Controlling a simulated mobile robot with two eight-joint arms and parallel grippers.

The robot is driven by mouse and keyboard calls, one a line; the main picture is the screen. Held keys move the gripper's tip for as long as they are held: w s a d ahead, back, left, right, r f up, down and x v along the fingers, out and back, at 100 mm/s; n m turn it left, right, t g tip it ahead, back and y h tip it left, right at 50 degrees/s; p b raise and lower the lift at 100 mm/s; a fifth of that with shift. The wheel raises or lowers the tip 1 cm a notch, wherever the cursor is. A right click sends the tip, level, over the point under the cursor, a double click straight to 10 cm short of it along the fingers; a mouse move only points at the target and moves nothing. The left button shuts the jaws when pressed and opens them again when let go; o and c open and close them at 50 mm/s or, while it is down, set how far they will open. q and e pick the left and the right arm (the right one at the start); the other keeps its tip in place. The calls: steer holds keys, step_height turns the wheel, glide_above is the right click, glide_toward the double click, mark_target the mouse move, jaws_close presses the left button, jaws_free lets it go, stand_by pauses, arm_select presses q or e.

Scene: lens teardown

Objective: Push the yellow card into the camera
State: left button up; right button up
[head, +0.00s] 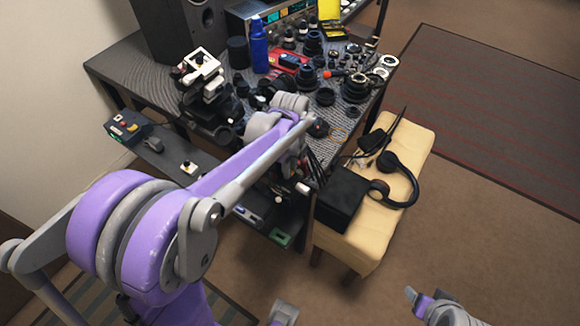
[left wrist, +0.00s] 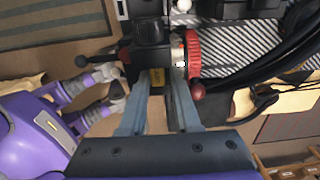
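In the left wrist view, a small yellow card (left wrist: 157,87) shows between the two grey fingers of my left gripper (left wrist: 158,78). The fingers seem to meet its sides. Its far end lies against the black camera (left wrist: 150,40); how deep it sits there I cannot tell. In the head view my left arm reaches over the near right part of the table. There the arm hides the card and most of the camera.
The table (head: 120,72) is crowded with lenses, a blue bottle (head: 259,46) and a black-and-white device (head: 202,66). A cream bench (head: 350,253) with headphones (head: 402,178) and a black box (head: 341,197) stands right of it. The floor right of the bench is clear.

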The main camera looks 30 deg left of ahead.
arm_select(q)
steer(key=shift+s+f, duration=0.15)
steer(key=shift+s, duration=0.1)
step_height(320, 180, up, 11)
steer(key=p, duration=0.1)
steer(key=shift+w, duration=0.2)
arm_select(e)
steer(key=shift+r, duration=0.6)
